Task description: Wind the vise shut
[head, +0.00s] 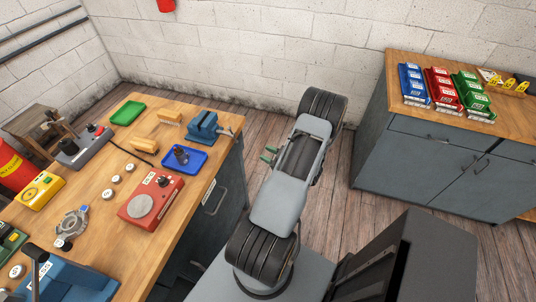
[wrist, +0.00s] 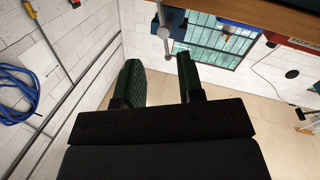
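The blue vise (head: 202,127) stands at the right far corner of the wooden workbench. Its grey screw and handle bar (head: 229,132) stick out past the bench edge, toward my gripper. In the wrist view the handle bar (wrist: 163,32) shows near the top, crossing a round grey hub, with part of the blue vise (wrist: 177,19) behind it. My gripper (head: 268,154) has green-padded fingers and is to the right of the handle, with a gap between them. In the wrist view its fingers (wrist: 157,60) are spread apart and hold nothing. The vise jaws' opening is too small to judge.
The workbench (head: 196,195) carries a blue tray (head: 184,160), a green tray (head: 127,112), a red device (head: 151,201) and several other parts. A grey cabinet (head: 425,160) with coloured bins stands to the right.

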